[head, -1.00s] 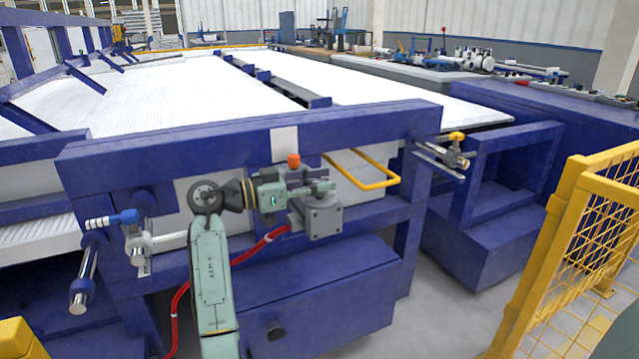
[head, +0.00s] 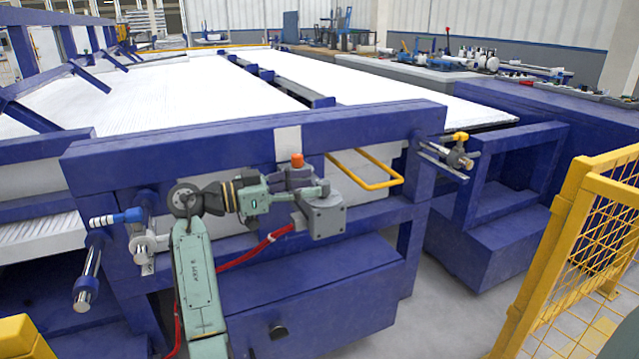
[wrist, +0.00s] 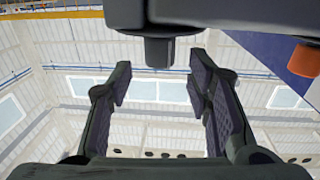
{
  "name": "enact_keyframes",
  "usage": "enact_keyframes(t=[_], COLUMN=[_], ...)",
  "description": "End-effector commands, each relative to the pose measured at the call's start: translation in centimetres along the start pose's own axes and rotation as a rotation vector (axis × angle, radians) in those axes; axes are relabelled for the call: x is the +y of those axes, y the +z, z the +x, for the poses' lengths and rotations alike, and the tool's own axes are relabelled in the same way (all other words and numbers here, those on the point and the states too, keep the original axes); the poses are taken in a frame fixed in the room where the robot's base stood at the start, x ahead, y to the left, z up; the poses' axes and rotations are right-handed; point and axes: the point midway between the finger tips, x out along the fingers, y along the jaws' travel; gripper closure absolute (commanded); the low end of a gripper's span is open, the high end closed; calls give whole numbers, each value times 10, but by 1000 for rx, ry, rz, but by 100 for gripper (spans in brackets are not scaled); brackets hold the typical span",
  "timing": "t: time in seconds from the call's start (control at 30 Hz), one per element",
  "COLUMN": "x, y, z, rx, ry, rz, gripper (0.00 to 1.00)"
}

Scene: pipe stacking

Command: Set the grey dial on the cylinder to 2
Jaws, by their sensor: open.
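A grey boxy unit (head: 325,217) sits on the blue frame in the head view, with an orange cap (head: 297,160) behind my wrist. In the wrist view, a dark grey round knob (wrist: 160,52), seemingly the dial, sticks out from a large grey body (wrist: 225,15). My gripper (wrist: 160,78) is open, with one finger to each side of the knob's line. The knob shows between and a little above the fingertips; I see no contact. The fingers are small and hard to separate from the unit in the head view. No scale or number is readable.
An orange cap also shows at the wrist view's right edge (wrist: 304,60), beside the grey body. A yellow bar handle (head: 370,180) and red hose (head: 258,248) are close to the unit. A blue beam (head: 250,135) crosses above. A yellow mesh fence (head: 590,245) stands right.

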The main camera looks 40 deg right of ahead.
Motion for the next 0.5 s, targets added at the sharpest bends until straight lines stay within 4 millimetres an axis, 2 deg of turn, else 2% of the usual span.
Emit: enact_keyframes(t=[0.1,0.2,0.5], x=[0,0,0], y=[0,0,0], z=[-18,-27,-31], rx=[0,0,0], ry=[-1,0,1], rz=[0,0,0], gripper=[54,54,54])
